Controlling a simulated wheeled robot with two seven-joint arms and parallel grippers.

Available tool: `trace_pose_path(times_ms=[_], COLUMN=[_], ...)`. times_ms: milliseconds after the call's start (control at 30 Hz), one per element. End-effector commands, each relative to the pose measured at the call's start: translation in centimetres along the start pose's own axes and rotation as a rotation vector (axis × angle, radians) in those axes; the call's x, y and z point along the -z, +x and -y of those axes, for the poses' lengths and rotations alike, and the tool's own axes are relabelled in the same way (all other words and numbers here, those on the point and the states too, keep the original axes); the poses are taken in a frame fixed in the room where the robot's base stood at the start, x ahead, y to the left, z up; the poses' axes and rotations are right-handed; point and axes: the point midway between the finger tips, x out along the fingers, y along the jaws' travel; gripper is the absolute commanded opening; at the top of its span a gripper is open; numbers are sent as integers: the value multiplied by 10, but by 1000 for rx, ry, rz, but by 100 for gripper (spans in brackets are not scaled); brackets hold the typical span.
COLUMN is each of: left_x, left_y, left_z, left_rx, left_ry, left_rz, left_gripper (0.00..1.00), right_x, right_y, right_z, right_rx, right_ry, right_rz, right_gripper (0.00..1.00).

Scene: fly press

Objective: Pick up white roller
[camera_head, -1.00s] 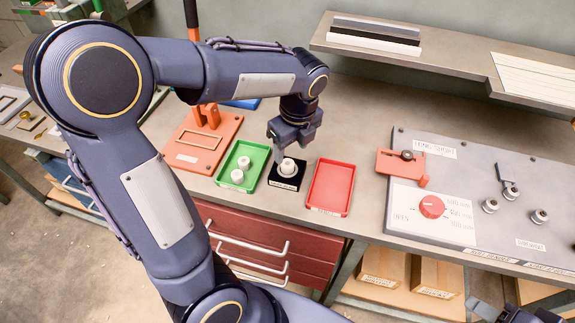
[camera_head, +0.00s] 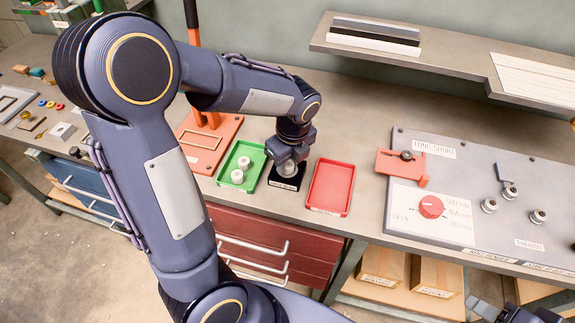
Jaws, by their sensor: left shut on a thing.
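The white roller (camera_head: 287,169) is on the small black pad (camera_head: 285,183) between the green tray and the red tray. My left gripper (camera_head: 287,164) is down over it and shut on it; the fingers hide most of the roller. I cannot tell whether the roller still touches the pad. Two other white rollers (camera_head: 238,176) lie in the green tray (camera_head: 226,184).
The red tray (camera_head: 331,187) is empty, just right of the pad. A grey panel with a red dial (camera_head: 431,207) fills the right of the bench. A shelf (camera_head: 440,62) overhangs the back. Bench behind the red tray is clear.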

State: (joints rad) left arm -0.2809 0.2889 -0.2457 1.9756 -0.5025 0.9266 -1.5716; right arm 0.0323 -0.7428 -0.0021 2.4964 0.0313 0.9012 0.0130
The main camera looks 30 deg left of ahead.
Motion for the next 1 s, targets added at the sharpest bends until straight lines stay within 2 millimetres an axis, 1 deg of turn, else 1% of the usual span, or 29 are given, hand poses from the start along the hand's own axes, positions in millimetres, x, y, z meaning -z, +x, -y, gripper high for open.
trace_pose_path(times_ms=[33,67,267,367,467,600,667,867,1000], left_x=[0,0,0,-1,-2,-3,4,28,55], left_y=[0,0,-1,-5,-14,-36,-46,-96,-114], left_z=[0,0,0,1,1,0,-6,-30,-53], left_rx=[0,1,1,3,4,7,8,10,7], left_ry=[0,0,0,0,-1,-1,1,2,5], left_rz=[0,0,0,0,1,0,-1,0,0], left_gripper=[8,4,4,4,4,4,4,4,4], right_x=[0,0,0,0,0,1,0,-1,-3], right_y=[0,0,0,0,-1,-2,0,1,6], right_z=[0,0,0,0,0,1,0,-1,-3], right_rx=[0,0,0,0,0,0,0,0,0], right_ry=[0,0,0,0,0,0,0,0,0], right_rz=[0,0,0,0,0,0,0,0,0], right_gripper=[47,47,47,47,47,47,47,47,47])
